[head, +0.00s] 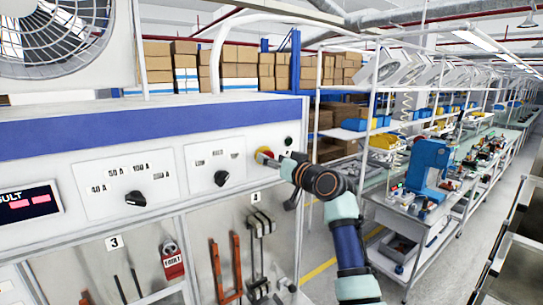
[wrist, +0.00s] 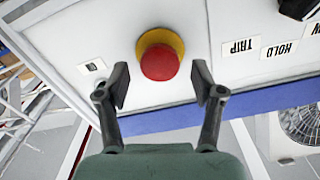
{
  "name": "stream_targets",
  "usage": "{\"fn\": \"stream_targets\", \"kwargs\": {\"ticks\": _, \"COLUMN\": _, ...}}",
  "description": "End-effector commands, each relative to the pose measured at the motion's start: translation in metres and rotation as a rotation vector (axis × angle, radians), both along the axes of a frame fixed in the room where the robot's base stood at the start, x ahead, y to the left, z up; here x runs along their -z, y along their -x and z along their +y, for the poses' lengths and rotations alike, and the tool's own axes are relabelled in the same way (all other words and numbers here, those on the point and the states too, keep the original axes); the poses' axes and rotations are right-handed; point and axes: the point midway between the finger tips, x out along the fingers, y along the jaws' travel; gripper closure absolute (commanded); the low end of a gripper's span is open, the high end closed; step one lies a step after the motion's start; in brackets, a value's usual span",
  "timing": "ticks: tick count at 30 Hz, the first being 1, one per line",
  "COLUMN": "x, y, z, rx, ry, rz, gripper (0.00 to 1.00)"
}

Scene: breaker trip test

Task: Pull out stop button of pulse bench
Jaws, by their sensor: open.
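The stop button (wrist: 160,62) is a red mushroom head on a yellow ring, on the white front panel of the pulse bench (head: 60,170). In the wrist view it sits between and just beyond the two fingertips of my gripper (wrist: 161,88). The fingers are spread apart, one on each side, and appear not to touch the button. In the head view the stop button (head: 263,154) shows at the right end of the panel, partly covered by my gripper (head: 275,160).
Two black rotary knobs (head: 135,198) (head: 222,178) and a red display (head: 30,202) sit left on the panel. A small dark button (head: 289,141) is close above my gripper. Open aisle lies right.

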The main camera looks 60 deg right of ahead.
Motion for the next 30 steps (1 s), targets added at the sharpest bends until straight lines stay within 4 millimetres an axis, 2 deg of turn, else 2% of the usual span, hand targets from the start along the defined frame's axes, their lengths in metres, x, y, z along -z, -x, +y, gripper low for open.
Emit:
{"fn": "stream_targets", "kwargs": {"ticks": 4, "x": 0.0004, "y": -0.0074, "z": -0.0028, "rx": 0.000, "ry": -0.001, "rz": 0.000, "gripper": 0.33}}
{"fn": "stream_targets", "kwargs": {"ticks": 11, "x": 0.0009, "y": -0.0077, "z": -0.0031, "rx": 0.000, "ry": 0.000, "rz": 0.000, "gripper": 0.33}}
{"fn": "stream_targets", "kwargs": {"ticks": 23, "x": 0.0007, "y": -0.0074, "z": -0.0031, "rx": 0.000, "ry": 0.000, "rz": 0.000, "gripper": 0.99}}
{"fn": "stream_targets", "kwargs": {"ticks": 30, "x": 0.0007, "y": -0.0072, "z": -0.0032, "rx": 0.000, "ry": 0.000, "rz": 0.000, "gripper": 1.00}}
